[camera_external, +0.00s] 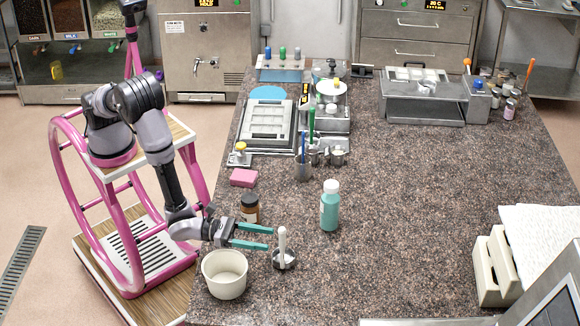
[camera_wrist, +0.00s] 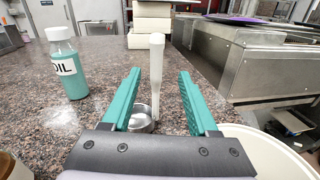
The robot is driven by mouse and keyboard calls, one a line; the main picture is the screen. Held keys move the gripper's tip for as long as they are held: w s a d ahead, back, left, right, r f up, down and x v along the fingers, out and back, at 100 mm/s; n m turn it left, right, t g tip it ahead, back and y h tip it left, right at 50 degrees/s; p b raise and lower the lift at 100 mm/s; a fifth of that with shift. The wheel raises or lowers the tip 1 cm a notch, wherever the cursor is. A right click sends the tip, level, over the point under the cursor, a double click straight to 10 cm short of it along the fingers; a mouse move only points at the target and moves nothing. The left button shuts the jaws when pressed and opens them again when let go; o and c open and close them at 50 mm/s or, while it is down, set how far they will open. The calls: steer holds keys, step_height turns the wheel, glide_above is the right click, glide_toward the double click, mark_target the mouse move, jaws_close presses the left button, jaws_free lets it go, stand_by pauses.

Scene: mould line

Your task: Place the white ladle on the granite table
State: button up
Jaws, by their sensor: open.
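The white ladle (camera_external: 282,243) stands upright on the granite table (camera_external: 420,190), its metal bowl down and its white handle up. In the wrist view the ladle's handle (camera_wrist: 157,72) rises between the two teal fingers, with its bowl beyond the palm and partly hidden. My gripper (camera_external: 272,238) is open, its fingers pointing at the ladle from the left. In the wrist view my gripper (camera_wrist: 158,80) has clear space on both sides of the handle. I see no contact.
A cream pot (camera_external: 225,275) stands just below my gripper. A brown jar (camera_external: 250,208) stands close behind it. A teal oil bottle (camera_external: 330,208) stands beyond the ladle; it also shows in the wrist view (camera_wrist: 67,70). The table's middle right is clear.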

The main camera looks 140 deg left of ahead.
mark_target(283, 243)
steer(key=x, duration=0.9)
steer(key=shift+s+a+r, duration=0.2)
steer(key=shift+r, duration=0.05)
jaws_close()
stand_by(1.0)
